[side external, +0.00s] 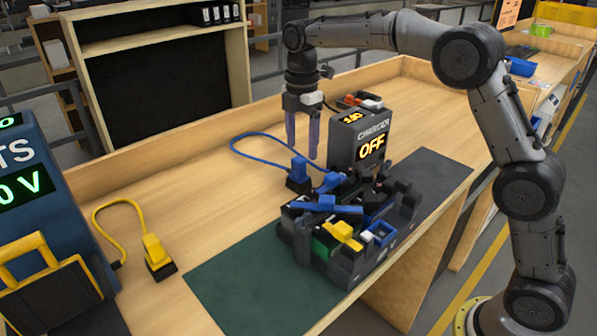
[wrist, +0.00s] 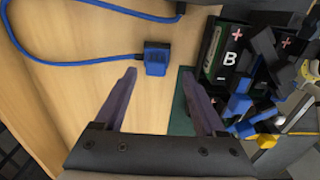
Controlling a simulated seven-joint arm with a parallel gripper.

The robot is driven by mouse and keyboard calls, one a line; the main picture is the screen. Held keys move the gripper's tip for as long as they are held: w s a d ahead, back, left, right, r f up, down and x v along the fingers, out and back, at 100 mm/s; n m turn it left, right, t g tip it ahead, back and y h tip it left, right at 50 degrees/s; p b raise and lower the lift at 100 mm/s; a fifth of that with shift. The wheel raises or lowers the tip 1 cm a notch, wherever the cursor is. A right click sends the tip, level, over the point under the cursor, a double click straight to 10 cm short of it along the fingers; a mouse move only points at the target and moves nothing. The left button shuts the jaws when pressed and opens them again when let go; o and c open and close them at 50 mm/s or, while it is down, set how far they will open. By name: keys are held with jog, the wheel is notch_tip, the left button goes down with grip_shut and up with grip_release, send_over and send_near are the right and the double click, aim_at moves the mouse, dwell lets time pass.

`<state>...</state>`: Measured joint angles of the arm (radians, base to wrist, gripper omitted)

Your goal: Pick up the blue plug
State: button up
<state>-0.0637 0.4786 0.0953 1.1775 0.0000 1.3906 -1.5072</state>
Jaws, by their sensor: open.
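The blue plug (side external: 299,170) stands on the wooden bench beside the charger, with a dark base under it and a blue cable (side external: 243,152) looping behind. In the wrist view the blue plug (wrist: 157,62) lies just beyond the fingertips, roughly centred between them. My gripper (side external: 302,148) is open and empty, pointing down just above the plug. Its two purple fingers also show in the wrist view (wrist: 159,74), apart, with bare wood between them. From the side the fingertips are very close to the plug's top; I cannot tell whether they touch it.
The charger box (side external: 359,137) reading OFF stands right of the gripper. A cluttered dark holder with a battery marked B (wrist: 228,62) and blue and yellow levers is close to the right finger. A yellow plug (side external: 155,252) stands at left.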

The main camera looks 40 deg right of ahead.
aim_at(299, 159)
jog(key=shift+w+a+f, duration=0.1)
jog(key=shift+w+f, duration=0.05)
jog(key=shift+f, duration=1.15)
jog(key=shift+w+a+f, duration=0.1)
jog(key=shift+w+f, duration=0.05)
jog(key=shift+f, duration=1.15)
grip_shut()
